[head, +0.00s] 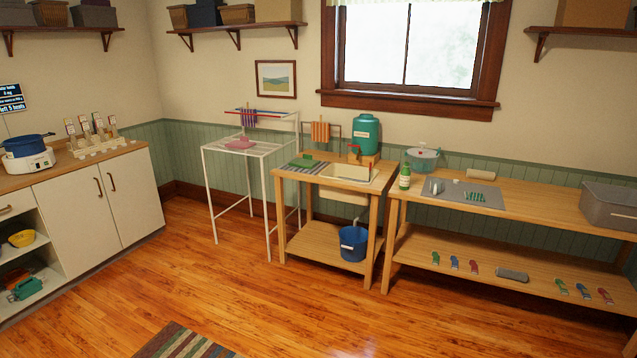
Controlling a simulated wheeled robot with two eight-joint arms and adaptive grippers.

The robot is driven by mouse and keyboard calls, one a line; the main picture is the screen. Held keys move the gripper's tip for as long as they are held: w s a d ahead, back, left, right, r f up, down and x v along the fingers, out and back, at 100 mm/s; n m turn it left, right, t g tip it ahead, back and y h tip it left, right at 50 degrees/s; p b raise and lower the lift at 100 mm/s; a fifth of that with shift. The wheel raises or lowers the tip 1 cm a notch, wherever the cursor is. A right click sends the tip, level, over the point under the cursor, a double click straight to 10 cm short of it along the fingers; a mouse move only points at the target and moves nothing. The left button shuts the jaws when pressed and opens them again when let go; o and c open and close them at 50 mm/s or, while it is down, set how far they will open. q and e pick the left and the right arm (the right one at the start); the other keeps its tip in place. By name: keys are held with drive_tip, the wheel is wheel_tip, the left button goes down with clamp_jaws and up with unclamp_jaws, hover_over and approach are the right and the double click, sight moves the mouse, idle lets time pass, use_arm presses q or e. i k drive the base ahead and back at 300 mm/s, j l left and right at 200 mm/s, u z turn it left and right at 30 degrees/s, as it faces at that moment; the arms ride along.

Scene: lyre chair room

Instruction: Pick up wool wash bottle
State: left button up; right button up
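A green bottle (405,177) with a pale label and a light cap stands upright on the left end of the long wooden bench (550,205). It looks like the wool wash bottle, but its label is too small to read. Nothing hides it. Neither of my grippers is in view.
The bottle stands beside a grey mat (464,196) and a lidded clear pot (422,158). Left of it are a sink stand (349,172) with a teal dispenser (366,134) and a white drying rack (250,149). The wooden floor (260,295) in front is clear, with a striped rug (185,344).

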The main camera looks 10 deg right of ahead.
sight(405, 175)
drive_tip(key=i, duration=1.25)
drive_tip(key=i+j+z, duration=0.1)
drive_tip(key=i, duration=1.15)
drive_tip(key=i+j+z, duration=0.15)
drive_tip(key=i+z, duration=0.25)
drive_tip(key=i+j+z, duration=0.4)
drive_tip(key=i, duration=0.15)
drive_tip(key=i+j+z, duration=0.75)
drive_tip(key=i+j, duration=0.1)
drive_tip(key=j, duration=0.05)
